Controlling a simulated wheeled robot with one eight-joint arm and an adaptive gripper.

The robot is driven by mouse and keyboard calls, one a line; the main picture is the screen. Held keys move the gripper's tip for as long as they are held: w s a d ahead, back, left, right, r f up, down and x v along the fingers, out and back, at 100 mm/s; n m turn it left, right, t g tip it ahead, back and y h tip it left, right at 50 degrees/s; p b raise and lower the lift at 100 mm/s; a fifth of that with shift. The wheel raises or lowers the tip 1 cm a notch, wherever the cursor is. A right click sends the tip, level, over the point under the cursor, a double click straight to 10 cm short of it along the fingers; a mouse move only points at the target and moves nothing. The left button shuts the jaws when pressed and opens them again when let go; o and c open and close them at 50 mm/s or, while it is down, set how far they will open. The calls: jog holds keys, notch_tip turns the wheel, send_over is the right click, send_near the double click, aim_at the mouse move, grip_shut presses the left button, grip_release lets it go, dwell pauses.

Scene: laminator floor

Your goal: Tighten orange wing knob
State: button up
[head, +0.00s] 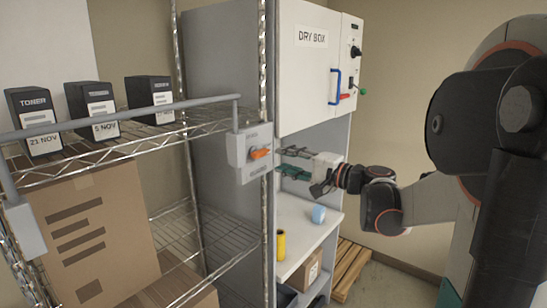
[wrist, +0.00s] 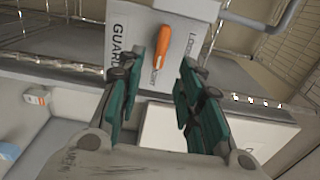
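The orange wing knob (head: 260,153) sits on the front of a light grey box (head: 240,158) fixed at the rack's post. In the wrist view the knob (wrist: 161,46) stands lengthwise, slightly tilted, between the word GUARD and a partly hidden word starting with LO. My gripper (head: 282,162) is open and empty, with teal finger pads, just right of the knob in the head view. In the wrist view my gripper (wrist: 175,60) has its fingers apart, pointing toward the box.
A wire rack holds several black toner boxes (head: 92,108) and a cardboard carton (head: 95,235). A guard rail (head: 130,116) runs to the knob's box. A white dry box (head: 305,70) hangs behind, above a shelf with a yellow cylinder (head: 281,246) and a blue cup (head: 319,214).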

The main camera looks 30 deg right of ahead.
jog(key=v, duration=0.2)
jog(key=shift+s+d, duration=0.1)
jog(key=shift+s, duration=0.3)
